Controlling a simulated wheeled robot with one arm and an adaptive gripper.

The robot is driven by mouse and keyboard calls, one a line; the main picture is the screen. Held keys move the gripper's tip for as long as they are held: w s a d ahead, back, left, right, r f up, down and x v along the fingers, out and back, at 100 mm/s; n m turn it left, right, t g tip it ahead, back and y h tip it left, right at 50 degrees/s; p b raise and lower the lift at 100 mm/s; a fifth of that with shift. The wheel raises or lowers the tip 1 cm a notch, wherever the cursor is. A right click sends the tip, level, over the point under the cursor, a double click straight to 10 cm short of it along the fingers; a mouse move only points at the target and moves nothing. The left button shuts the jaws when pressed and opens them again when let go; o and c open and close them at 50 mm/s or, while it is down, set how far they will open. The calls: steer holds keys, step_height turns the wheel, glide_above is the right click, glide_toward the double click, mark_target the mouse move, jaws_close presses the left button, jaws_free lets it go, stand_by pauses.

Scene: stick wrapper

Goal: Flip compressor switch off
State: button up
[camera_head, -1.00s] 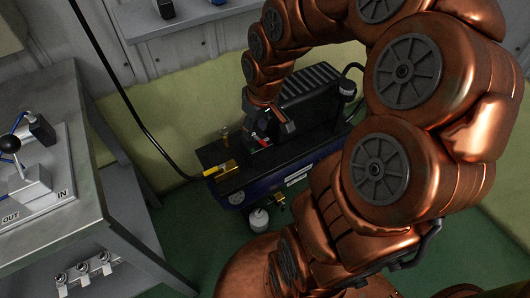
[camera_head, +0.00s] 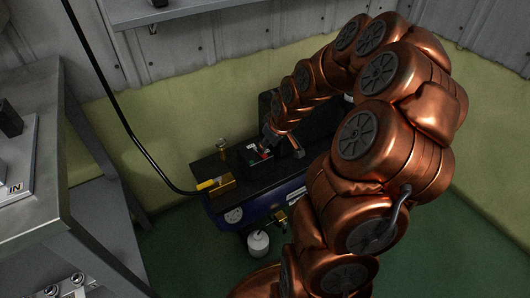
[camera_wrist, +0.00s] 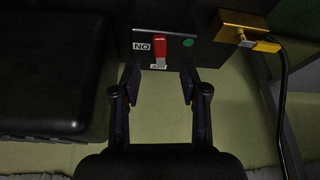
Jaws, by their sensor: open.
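The compressor (camera_head: 235,212) stands low by the wall, a dark blue tank with a black top. Its small switch box (camera_head: 256,153) carries a red switch and sits on the top. In the wrist view the red switch (camera_wrist: 161,48) is on the dark box face, beside an upside-down ON label (camera_wrist: 143,47). A second small label below the switch is partly covered. My gripper (camera_wrist: 158,85) is open and empty, its two fingers pointing at the box on either side of the switch's line. In the head view my gripper (camera_head: 281,147) is just right of the switch box.
A brass fitting with a yellow-ended black hose (camera_head: 170,183) is at the compressor's left end. A black motor housing (camera_wrist: 50,75) fills the wrist view's left. A grey metal table (camera_head: 45,205) stands left, and a shelf (camera_head: 190,12) hangs above.

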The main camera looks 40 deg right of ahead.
mark_target(264, 155)
steer(key=b+x, duration=0.1)
steer(key=x, duration=0.3)
steer(key=shift+w+f, duration=0.1)
steer(key=shift+f, duration=0.3)
jaws_close()
